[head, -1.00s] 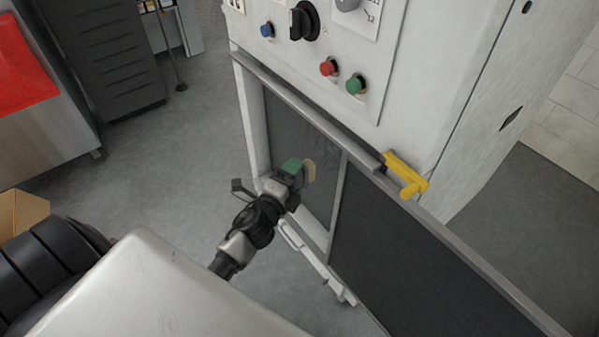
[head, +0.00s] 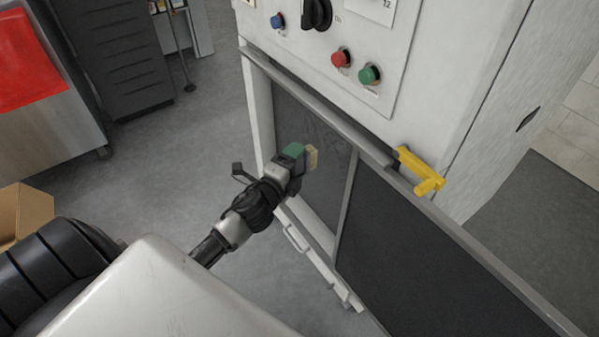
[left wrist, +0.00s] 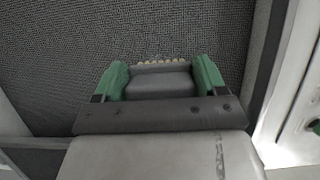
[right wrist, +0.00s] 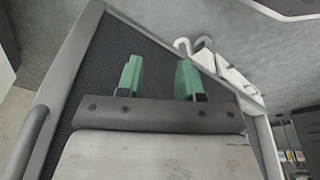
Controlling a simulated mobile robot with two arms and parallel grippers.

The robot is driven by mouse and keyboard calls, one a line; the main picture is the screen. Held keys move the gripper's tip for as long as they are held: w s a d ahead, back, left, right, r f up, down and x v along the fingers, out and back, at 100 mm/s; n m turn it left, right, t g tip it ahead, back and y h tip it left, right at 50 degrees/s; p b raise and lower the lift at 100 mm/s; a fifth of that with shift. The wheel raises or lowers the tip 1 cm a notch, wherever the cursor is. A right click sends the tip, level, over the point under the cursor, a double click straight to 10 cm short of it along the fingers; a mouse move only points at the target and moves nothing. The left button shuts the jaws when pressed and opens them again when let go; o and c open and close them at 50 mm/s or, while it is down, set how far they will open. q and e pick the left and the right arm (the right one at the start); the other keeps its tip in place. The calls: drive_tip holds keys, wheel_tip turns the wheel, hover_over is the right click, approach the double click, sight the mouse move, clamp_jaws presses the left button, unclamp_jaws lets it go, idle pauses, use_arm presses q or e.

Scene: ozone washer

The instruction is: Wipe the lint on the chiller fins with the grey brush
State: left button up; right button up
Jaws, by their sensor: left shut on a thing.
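My left gripper (head: 297,156) is shut on the grey brush, in front of the left panel of the white machine. In the left wrist view the brush's grey body (left wrist: 158,84) sits between the green fingertips (left wrist: 160,80), its pale bristles towards the dark mesh. In the head view the bristles (head: 311,158) show as a yellowish strip at the panel; I cannot tell whether they touch. The dark fins (head: 325,180) fill the framed panel and the left wrist view (left wrist: 200,30). Faint streaks above the brush may be lint. My right gripper (right wrist: 158,80) is open and empty, before dark mesh.
A yellow handle (head: 420,172) sticks out at the upper right of the frame. Red (head: 341,58), green (head: 369,75) and blue buttons are above. A white pipe-like part (head: 318,262) runs low along the machine. A cardboard box (head: 25,212) is at the left. Grey floor lies between.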

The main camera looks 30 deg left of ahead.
use_arm(q)
drive_tip(key=shift+w+a, duration=0.15)
drive_tip(key=shift+a, duration=0.05)
drive_tip(key=w, duration=0.1)
drive_tip(key=w+d, duration=0.1)
drive_tip(key=w, duration=0.1)
drive_tip(key=shift+w+d+r+b, duration=0.1)
drive_tip(key=shift+w+d+b, duration=0.05)
drive_tip(key=shift+b, duration=0.15)
drive_tip(key=shift+w+d, duration=0.25)
drive_tip(key=shift+w, duration=0.3)
drive_tip(key=shift+w+d, duration=0.2)
drive_tip(key=shift+w, duration=0.35)
use_arm(e)
drive_tip(key=shift+w+r, duration=0.2)
drive_tip(key=shift+r, duration=2.05)
use_arm(q)
drive_tip(key=shift+w+d, duration=0.25)
drive_tip(key=shift+w, duration=0.3)
use_arm(e)
drive_tip(key=shift+w+r, duration=0.1)
drive_tip(key=shift+r, duration=0.15)
use_arm(q)
drive_tip(key=shift+w+d, duration=0.2)
drive_tip(key=shift+w, duration=0.4)
use_arm(e)
drive_tip(key=shift+r, duration=0.1)
